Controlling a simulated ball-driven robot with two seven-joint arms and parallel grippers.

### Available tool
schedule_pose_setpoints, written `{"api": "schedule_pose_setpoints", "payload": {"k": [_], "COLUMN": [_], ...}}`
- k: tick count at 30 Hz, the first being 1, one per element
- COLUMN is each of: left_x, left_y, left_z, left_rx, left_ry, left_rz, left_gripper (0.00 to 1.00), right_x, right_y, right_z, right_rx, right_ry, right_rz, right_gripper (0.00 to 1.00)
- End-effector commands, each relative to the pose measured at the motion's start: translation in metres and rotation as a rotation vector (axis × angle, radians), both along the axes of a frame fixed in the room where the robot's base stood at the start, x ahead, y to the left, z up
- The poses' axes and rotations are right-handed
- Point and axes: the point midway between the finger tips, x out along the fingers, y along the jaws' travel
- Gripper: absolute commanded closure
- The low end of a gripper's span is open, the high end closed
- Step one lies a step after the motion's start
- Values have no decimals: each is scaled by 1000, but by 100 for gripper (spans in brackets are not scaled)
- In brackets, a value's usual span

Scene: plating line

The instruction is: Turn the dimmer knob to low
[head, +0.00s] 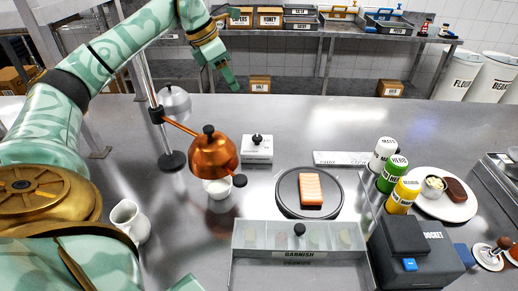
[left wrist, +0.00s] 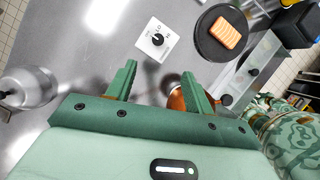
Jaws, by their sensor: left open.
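The dimmer is a small white box (head: 257,153) with a black knob (head: 257,139) on top, on the steel counter behind the round dark plate. In the left wrist view the knob (left wrist: 157,39) shows from above, with small black lettering around it; its exact setting is too small to read. My left gripper (head: 229,78) is raised above and beyond the dimmer in the head view, apart from it. In the left wrist view the jaws (left wrist: 159,72) are open and empty, with the dimmer past the fingertips. My right gripper is not in view.
The dark round plate (head: 287,206) with a salmon piece (head: 311,190) is in front right. A garnish tray (head: 300,256) stands nearer. Counter behind the dimmer is clear.

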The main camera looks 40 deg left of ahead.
Motion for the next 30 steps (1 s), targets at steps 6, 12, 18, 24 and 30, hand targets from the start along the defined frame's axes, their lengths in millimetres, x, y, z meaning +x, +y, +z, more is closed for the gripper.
{"api": "schedule_pose_setpoints", "payload": {"k": [6,12,18,24,30], "left_x": [8,15,32,48,59], "left_y": [0,-4,-13,-22,-27], "left_z": [-54,-76,-124,-168,-195], "left_rx": [0,0,-1,-2,0], "left_ry": [27,29,32,31,27], "left_rz": [0,-1,-1,-1,1], "left_gripper": [48,48,48,48,48], "right_x": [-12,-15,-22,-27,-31], "right_y": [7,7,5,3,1], "right_z": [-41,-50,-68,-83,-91], "right_rx": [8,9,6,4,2], "right_ry": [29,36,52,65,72], "right_rz": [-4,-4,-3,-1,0], "right_gripper": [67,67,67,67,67]}}
